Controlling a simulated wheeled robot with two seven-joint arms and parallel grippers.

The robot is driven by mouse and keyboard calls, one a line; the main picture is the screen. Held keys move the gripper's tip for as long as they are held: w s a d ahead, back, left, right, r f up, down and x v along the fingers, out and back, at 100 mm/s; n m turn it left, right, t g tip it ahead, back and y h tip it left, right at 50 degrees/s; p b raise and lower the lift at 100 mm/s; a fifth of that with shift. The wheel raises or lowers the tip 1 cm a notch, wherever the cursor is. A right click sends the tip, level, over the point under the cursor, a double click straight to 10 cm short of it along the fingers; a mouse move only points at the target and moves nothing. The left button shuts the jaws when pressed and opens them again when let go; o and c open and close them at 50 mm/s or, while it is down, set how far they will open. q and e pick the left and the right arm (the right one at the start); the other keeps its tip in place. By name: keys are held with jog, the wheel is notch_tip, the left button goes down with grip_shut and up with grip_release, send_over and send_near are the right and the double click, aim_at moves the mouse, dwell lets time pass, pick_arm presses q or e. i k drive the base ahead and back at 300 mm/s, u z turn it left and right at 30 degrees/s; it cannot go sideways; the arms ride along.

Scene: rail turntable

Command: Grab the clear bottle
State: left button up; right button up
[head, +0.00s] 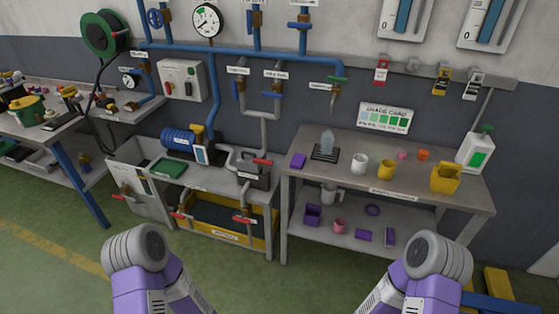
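A clear bottle (327,142) stands upright on a dark slatted rack (325,155) at the back left of the grey table (420,195) on the right. It looks pale and see-through. Nothing touches it apart from the rack beneath. My two arms, purple with grey rounded joints, come in at the bottom left and bottom right of the head view, well short of the table. Neither gripper's fingers show in the picture.
Beside the bottle are a purple block (298,160), a white mug (359,163), a yellow mug (386,169) and a yellow container (445,177). A white jug (475,152) stands at the right end. A tap (336,90) hangs above. Green floor (300,285) lies clear in front.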

aim_at(327, 140)
jog(key=u, duration=1)
jog(key=i, duration=1.1)
jog(key=z, duration=0.95)
jog(key=i, duration=0.6)
jog(key=z, duration=0.65)
